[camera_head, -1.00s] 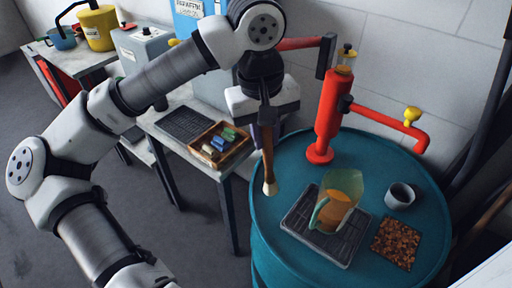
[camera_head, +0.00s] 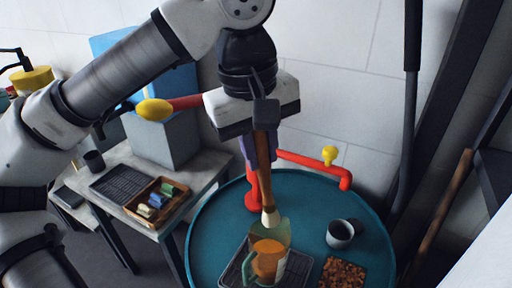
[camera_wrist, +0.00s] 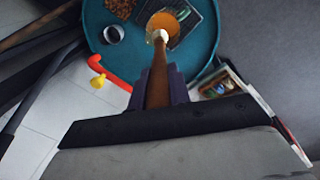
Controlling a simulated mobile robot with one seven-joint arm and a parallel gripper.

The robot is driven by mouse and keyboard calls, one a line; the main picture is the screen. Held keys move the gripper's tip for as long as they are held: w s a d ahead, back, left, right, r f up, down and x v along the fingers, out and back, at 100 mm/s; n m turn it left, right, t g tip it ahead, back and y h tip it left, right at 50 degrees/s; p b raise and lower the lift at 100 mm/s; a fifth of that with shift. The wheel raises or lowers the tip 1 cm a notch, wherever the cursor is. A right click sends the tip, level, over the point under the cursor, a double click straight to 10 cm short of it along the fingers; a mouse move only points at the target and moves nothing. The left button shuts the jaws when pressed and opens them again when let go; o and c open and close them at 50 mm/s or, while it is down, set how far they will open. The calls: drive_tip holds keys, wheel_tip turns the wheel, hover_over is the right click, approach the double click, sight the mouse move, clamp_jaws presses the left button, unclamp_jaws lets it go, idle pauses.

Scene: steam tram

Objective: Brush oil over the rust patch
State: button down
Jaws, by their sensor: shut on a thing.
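My gripper (camera_head: 262,148) is shut on a brush (camera_head: 263,178) with a wooden handle and pale bristles pointing down. The brush also shows in the wrist view (camera_wrist: 158,80). Its bristle tip lines up with the mouth of a greenish glass jug (camera_head: 268,262) of amber oil; I cannot tell whether it is above the rim or just inside. The jug (camera_wrist: 168,24) stands on a black ribbed tray (camera_head: 231,275) on the teal drum (camera_head: 205,240). The rust patch (camera_head: 342,272), brown and speckled, lies on the drum to the right, cut by the lower edge.
A grey cup (camera_head: 340,234) stands behind the rust patch. A red pump (camera_head: 320,166) with a yellow knob is at the drum's back, partly hidden by my gripper. A bench at left holds a wooden box (camera_head: 158,205) of small coloured items. Dark posts stand at right.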

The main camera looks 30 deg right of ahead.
wheel_tip(320, 180, down, 6)
drive_tip(key=shift+r+b, duration=0.2)
drive_tip(key=shift+b, duration=0.65)
wheel_tip(320, 180, down, 12)
drive_tip(key=b, duration=1)
drive_tip(key=shift+f+b, duration=0.15)
drive_tip(key=shift+b, duration=0.15)
drive_tip(key=shift+f+b, duration=0.75)
drive_tip(key=shift+f, duration=0.1)
idle(0.3)
drive_tip(key=shift+r, duration=0.15)
idle(0.4)
drive_tip(key=p, duration=1.3)
approach(259, 182)
drive_tip(key=f, duration=0.1)
drive_tip(key=d+f, duration=0.1)
drive_tip(key=f, duration=0.3)
drive_tip(key=shift+d+f, duration=0.1)
drive_tip(key=shift+d, duration=0.2)
drive_tip(key=shift+r+p, duration=0.45)
drive_tip(key=shift+r, duration=0.7)
